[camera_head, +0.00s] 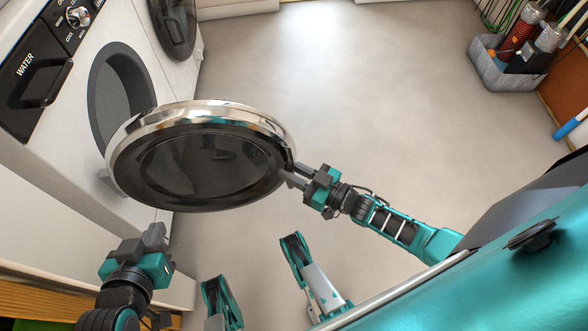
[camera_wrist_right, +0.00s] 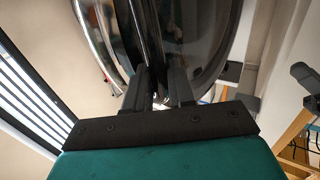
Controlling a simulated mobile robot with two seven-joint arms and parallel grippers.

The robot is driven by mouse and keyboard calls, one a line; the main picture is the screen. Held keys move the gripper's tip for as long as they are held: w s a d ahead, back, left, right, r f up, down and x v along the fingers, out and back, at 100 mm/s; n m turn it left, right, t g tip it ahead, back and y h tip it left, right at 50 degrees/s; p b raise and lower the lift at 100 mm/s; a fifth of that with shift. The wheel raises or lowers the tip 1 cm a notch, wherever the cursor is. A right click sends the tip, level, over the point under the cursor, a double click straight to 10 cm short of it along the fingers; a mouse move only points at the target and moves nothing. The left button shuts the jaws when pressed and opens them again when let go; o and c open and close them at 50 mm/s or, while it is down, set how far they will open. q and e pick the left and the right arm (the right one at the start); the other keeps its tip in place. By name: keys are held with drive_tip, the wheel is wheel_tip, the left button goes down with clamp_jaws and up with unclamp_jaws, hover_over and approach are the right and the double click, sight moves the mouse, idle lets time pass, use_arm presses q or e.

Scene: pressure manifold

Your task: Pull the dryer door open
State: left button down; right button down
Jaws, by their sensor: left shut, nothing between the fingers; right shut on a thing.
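The dryer door (camera_head: 200,160) is round, with a chrome rim and a dark glass middle. In the head view it stands swung out from the white dryer (camera_head: 75,110), and the dark round opening (camera_head: 118,95) shows behind it. My right gripper (camera_head: 288,174) is shut on the door's edge on the side away from the dryer. In the right wrist view the fingers (camera_wrist_right: 163,98) close on the door's edge (camera_wrist_right: 190,40). My left gripper (camera_head: 152,232) is shut and empty, below the door near the dryer's front, apart from the door.
A black drawer front marked WATER (camera_head: 32,84) and a knob (camera_head: 77,17) are on the machine. A second round door (camera_head: 174,25) is shut further along. A grey bin of tools (camera_head: 507,70) stands at the upper right. The floor (camera_head: 370,90) between is clear.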

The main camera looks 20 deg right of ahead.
drive_tip(key=shift+a+r, duration=0.15)
drive_tip(key=shift+a, duration=0.4)
drive_tip(key=c, duration=1.3)
unclamp_jaws()
use_arm(q)
drive_tip(key=shift+a, duration=0.1)
use_arm(e)
drive_tip(key=shift+o, duration=0.2)
drive_tip(key=shift+d, duration=0.15)
drive_tip(key=shift+s, duration=0.15)
